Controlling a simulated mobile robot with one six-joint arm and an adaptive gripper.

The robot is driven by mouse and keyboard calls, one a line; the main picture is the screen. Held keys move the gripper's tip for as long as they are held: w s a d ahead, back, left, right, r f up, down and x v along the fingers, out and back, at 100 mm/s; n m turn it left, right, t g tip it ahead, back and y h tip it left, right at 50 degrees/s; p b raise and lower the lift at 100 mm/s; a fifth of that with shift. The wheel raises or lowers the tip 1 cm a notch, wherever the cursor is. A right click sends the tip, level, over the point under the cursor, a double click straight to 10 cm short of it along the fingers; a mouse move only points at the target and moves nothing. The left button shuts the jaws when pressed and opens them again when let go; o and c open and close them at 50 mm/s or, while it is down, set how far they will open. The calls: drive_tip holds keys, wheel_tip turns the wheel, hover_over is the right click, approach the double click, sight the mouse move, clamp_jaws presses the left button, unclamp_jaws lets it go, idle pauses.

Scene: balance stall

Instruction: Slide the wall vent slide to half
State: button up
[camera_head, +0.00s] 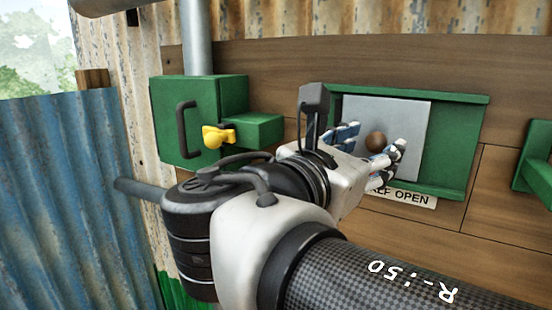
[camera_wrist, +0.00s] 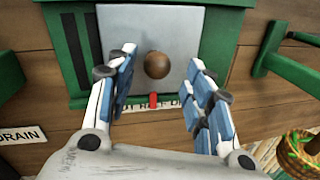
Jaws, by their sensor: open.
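The wall vent is a green frame (camera_head: 463,150) with a grey sliding plate (camera_head: 415,115) in it. A round brown knob (camera_head: 376,141) sticks out of the plate. In the wrist view the plate (camera_wrist: 185,20) covers the middle of the frame (camera_wrist: 217,45), with dark slots (camera_wrist: 76,50) showing to its left. My gripper (camera_head: 372,145) is open, with its fingers on either side of the knob. In the wrist view the knob (camera_wrist: 157,65) sits between and beyond the fingertips (camera_wrist: 160,62). I cannot tell whether they touch it. A red pointer (camera_wrist: 154,101) is below the knob.
A label reading "HALF OPEN" (camera_head: 415,199) is partly hidden below the vent. A green box (camera_head: 185,120) with a black handle and a yellow knob (camera_head: 217,136) is to the left. Another green fixture (camera_head: 540,165) is at the right edge. A "DRAIN" label (camera_wrist: 18,134) is at lower left.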

drive_tip(key=v, duration=0.9)
drive_tip(key=shift+a, duration=0.2)
drive_tip(key=shift+s, duration=0.15)
drive_tip(key=s+d+f+m+g+y+b, duration=0.1)
drive_tip(key=d+f+m+g+b, duration=0.2)
drive_tip(key=f, duration=0.7)
drive_tip(key=s+d+f+m+g+y+b, duration=0.15)
drive_tip(key=d+f+b, duration=0.3)
drive_tip(key=f, duration=0.55)
drive_tip(key=s+d+f+m+g+y+b, duration=0.1)
drive_tip(key=d+f+m+g+y+b, duration=0.3)
drive_tip(key=f, duration=0.6)
drive_tip(key=s+a+f+m+y+b, duration=0.2)
drive_tip(key=f+m+b, duration=0.3)
drive_tip(key=f, duration=0.4)
drive_tip(key=s+a+f+m+y+b, duration=0.2)
drive_tip(key=f+m+b, duration=0.3)
drive_tip(key=f, duration=0.4)
drive_tip(key=s+a+f+m+t+y+b, duration=0.1)
drive_tip(key=s+a+f+m+y+b, duration=0.1)
drive_tip(key=f+m+b, duration=0.3)
wheel_tip(320, 180, down, 5)
drive_tip(key=shift+a+r+m+y, duration=0.2)
drive_tip(key=shift+a+m+y, duration=0.15)
drive_tip(key=shift+a+m, duration=0.15)
drive_tip(key=shift+s, duration=0.1)
